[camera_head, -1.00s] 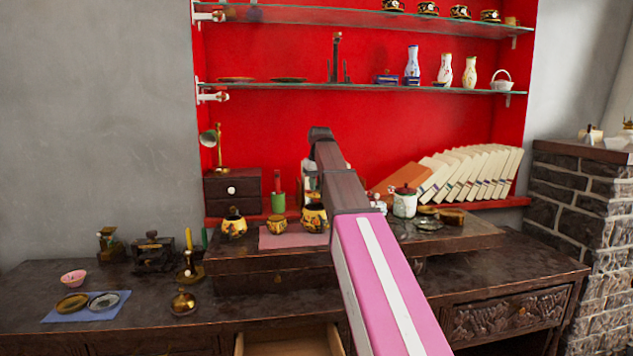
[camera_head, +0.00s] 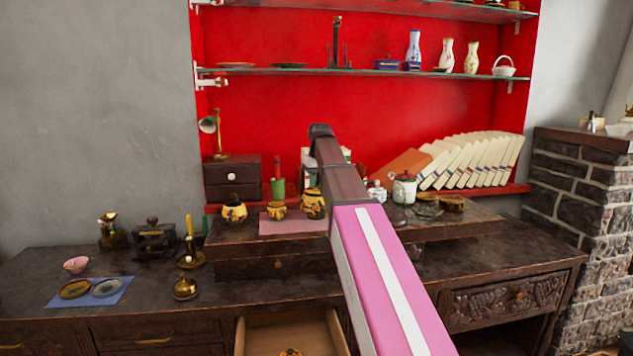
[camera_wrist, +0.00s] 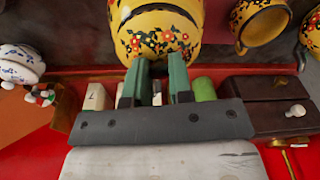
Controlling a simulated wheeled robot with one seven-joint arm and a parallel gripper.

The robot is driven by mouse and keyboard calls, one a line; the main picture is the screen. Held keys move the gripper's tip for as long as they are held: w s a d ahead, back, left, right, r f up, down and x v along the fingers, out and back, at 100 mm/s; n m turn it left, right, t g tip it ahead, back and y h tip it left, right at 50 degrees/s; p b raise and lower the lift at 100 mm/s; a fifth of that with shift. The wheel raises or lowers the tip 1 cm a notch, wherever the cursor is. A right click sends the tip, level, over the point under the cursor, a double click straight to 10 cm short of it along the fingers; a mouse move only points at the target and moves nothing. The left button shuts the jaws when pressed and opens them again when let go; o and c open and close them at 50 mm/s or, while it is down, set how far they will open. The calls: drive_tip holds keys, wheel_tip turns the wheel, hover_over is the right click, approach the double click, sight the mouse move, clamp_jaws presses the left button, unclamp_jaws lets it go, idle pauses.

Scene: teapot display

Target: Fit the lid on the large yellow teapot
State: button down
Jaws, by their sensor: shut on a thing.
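The large yellow teapot (camera_head: 313,204), with red and black flowers, stands on the wooden chest beside the arm. In the wrist view its round painted body (camera_wrist: 160,42) fills the top middle. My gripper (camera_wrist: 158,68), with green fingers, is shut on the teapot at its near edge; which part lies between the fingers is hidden. In the head view the arm hides the gripper. A small yellow piece with a red top, looking like a lid (camera_head: 290,352), lies in the open drawer, cut by the bottom edge.
A small yellow cup (camera_head: 277,211) and another yellow pot (camera_head: 234,211) stand left of the teapot. White jars (camera_head: 404,189) stand to the right. The drawer (camera_head: 265,335) is pulled out below. A blue cloth (camera_head: 60,298) with dishes lies left. Glass shelves hang above.

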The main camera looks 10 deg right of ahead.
drive_tip(key=shift+f, duration=0.2)
drive_tip(key=c, duration=0.9)
unclamp_jaws()
drive_tip(key=shift+c, duration=0.2)
wheel_tip(320, 180, up, 11)
drive_tip(key=s, duration=0.1)
drive_tip(key=shift+s+d+f, duration=0.15)
drive_tip(key=shift+d, duration=0.1)
drive_tip(key=shift+s, duration=0.1)
